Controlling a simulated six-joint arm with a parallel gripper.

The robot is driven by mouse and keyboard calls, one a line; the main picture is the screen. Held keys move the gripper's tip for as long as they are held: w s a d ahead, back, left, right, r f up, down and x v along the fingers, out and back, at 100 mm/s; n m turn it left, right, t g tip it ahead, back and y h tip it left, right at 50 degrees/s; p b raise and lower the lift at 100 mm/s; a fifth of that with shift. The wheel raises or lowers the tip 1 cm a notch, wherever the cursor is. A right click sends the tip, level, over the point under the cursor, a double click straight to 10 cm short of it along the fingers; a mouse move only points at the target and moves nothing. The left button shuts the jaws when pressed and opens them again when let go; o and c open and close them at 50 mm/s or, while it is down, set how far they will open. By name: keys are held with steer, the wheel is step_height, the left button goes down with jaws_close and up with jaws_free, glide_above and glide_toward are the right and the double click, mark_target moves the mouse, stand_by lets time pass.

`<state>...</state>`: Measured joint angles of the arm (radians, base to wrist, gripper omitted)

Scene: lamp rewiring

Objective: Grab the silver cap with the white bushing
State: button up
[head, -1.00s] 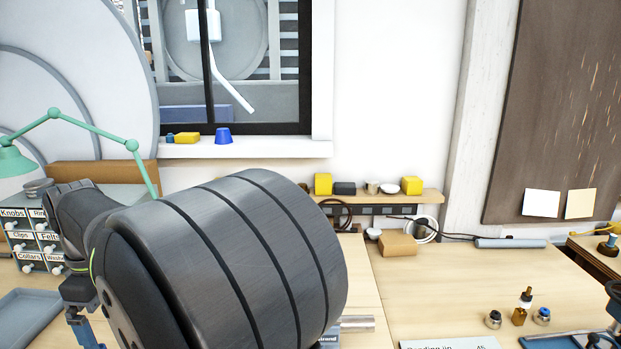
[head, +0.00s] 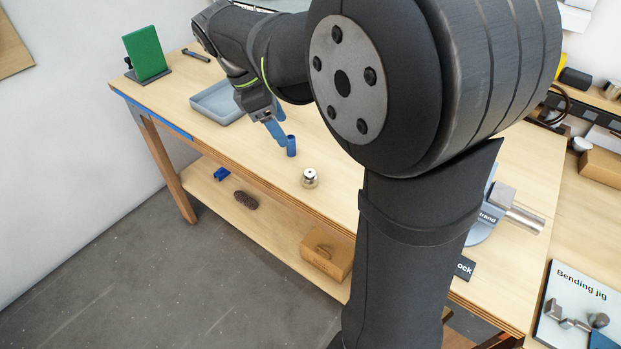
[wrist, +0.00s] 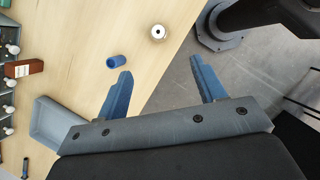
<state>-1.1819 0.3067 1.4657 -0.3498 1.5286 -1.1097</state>
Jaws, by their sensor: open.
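The silver cap (head: 310,178) stands on the wooden bench near its front edge. It is a short, shiny round piece with a pale top. In the wrist view the cap (wrist: 158,33) shows from above with a pale centre and a dark spot in it. My gripper (wrist: 162,66) has its two blue fingers wide apart with nothing between them. The cap lies ahead of the fingertips, apart from them. In the head view my gripper (head: 278,127) is behind and left of the cap, close to a blue cylinder (head: 291,145).
The blue cylinder (wrist: 115,62) lies near the left fingertip in the wrist view. A grey-blue tray (head: 205,104) and a green panel (head: 145,53) are farther left on the bench. A bending jig board (head: 578,305) is at right. The bench edge drops to a lower shelf.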

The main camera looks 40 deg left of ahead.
glide_above(310, 172)
steer(key=s+a, duration=0.1)
steer(key=s, duration=0.1)
steer(key=f, duration=1)
steer(key=shift+w+a+f, duration=0.1)
steer(key=shift+a+f, duration=0.1)
steer(key=shift+f, duration=0.2)
steer(key=shift+x, duration=2.9)
steer(key=shift+w+a+r, duration=0.1)
steer(key=c, duration=1.1)
